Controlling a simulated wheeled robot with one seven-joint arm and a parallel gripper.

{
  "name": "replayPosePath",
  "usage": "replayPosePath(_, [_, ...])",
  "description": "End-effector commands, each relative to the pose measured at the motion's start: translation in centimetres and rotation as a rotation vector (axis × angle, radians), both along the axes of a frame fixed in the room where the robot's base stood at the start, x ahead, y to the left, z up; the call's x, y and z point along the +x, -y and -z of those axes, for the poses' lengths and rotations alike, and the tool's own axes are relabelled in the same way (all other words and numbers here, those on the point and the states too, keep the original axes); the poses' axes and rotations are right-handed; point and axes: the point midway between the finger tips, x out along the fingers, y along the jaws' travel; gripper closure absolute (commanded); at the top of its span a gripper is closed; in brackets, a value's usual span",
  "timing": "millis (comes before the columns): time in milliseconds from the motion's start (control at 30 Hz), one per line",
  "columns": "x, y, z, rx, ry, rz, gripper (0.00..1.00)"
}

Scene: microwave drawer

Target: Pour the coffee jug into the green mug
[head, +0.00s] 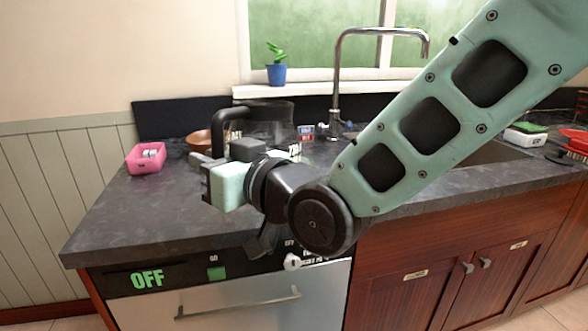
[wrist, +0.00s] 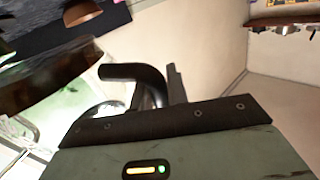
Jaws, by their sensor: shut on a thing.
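The coffee jug (head: 268,112) has a dark rim, a see-through body and a black handle. It stands out above the counter in the head view, behind my wrist, which hides its lower part. My gripper (head: 207,176) is shut on the jug's black handle (head: 226,115). In the wrist view the handle (wrist: 137,74) comes up at the fingers, with the dark jug body (wrist: 45,78) to the left. I cannot tell whether the jug touches the counter. I cannot make out the green mug in either view.
A brown bowl (head: 199,140) is behind the gripper and a pink container (head: 146,158) is at the counter's left. The tap (head: 336,85) and sink (head: 480,152) are to the right. A potted plant (head: 277,72) stands on the windowsill. The counter's front left (head: 120,225) is clear.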

Motion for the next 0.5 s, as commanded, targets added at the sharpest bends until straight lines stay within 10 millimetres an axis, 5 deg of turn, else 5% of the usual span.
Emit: replayPosePath(500, [0.1,0.0,-3.8,0.006,0.003,0.001,1.0])
